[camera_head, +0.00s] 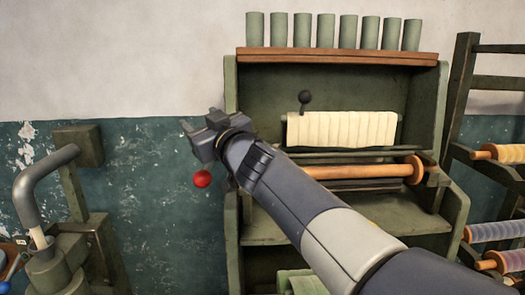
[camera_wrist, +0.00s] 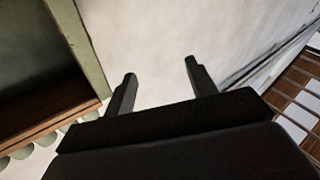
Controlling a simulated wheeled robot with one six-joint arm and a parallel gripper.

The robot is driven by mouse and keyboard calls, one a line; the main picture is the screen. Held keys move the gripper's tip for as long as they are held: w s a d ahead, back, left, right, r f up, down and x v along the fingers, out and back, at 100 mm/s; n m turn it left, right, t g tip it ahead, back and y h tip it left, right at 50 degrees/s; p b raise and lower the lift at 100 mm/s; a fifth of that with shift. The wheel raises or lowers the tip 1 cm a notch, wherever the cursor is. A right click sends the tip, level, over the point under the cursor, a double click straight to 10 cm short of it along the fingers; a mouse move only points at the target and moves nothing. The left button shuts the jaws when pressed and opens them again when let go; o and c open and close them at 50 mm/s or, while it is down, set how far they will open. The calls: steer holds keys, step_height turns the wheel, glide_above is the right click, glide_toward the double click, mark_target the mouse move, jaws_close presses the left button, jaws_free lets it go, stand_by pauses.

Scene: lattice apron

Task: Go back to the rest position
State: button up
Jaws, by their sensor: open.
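My gripper (camera_head: 198,124) is at the end of my raised arm, left of the green cabinet and in front of the wall in the head view. In the wrist view my gripper (camera_wrist: 158,72) shows two dark fingers spread apart with nothing between them.
The green cabinet (camera_head: 231,215) holds a cream slatted roll (camera_head: 342,129), an orange-brown roller (camera_head: 365,171) and a black knob (camera_head: 304,97). Several green cylinders (camera_head: 347,31) stand on top. A spool rack (camera_head: 461,95) is at right, a pipe machine (camera_head: 45,180) at left.

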steer(key=shift+w+r+m+g+h+p, duration=0.3)
steer(key=shift+w+p, duration=0.15)
steer(key=shift+p, duration=0.8)
